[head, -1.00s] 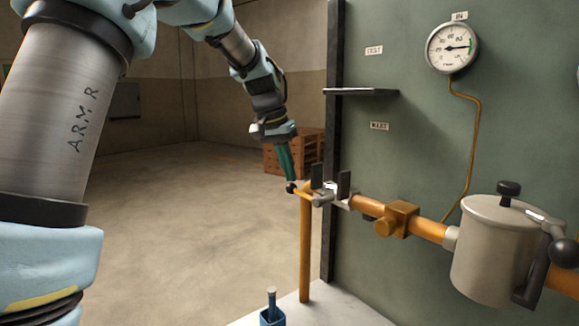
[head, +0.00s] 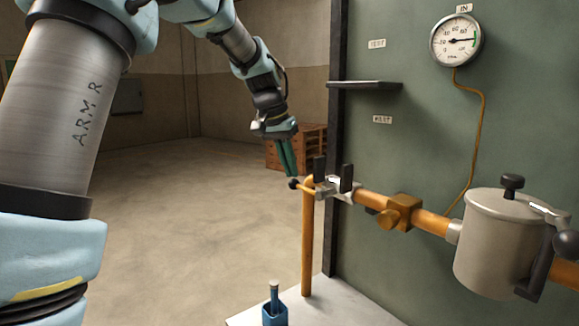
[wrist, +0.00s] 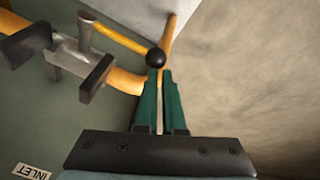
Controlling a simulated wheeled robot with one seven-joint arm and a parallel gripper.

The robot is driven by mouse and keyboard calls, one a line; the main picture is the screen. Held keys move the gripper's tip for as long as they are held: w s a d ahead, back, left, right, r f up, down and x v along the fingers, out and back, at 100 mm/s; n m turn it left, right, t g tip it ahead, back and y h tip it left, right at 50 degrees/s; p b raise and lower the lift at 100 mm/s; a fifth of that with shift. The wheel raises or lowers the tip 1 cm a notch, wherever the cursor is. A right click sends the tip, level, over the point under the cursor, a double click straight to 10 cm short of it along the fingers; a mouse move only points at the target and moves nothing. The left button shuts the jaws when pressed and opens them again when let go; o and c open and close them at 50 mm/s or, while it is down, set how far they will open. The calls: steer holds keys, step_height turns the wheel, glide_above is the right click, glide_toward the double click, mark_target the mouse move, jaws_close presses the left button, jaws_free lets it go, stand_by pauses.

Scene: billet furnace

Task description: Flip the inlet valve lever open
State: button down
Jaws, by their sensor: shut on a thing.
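The inlet valve (head: 345,190) is a grey metal body on the orange pipe with upright black plates beside it; it also shows in the wrist view (wrist: 68,52). Its thin yellow lever (head: 306,190) sticks out to the left and ends in a black ball knob (head: 293,184). In the wrist view the lever (wrist: 118,36) slants down to the knob (wrist: 156,57) at an angle to the pipe. My gripper (head: 291,174) has green fingers, and their tips (wrist: 158,72) are closed on the knob. The fingers hide part of the knob.
The orange pipe (head: 430,226) runs right from the valve to a grey pot (head: 495,245). A gauge (head: 456,41) and a dark shelf (head: 365,86) are on the green panel. Open floor lies left of the orange post (head: 306,250).

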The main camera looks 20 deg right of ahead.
steer(key=r+p, duration=0.3)
steer(key=r, duration=0.1)
steer(key=shift+s+d+p, duration=0.3)
steer(key=shift+d+p, duration=0.1)
steer(key=w+a+r+b, duration=0.3)
steer(key=w+a+r, duration=0.1)
steer(key=w, duration=0.3)
steer(key=shift+v, duration=0.8)
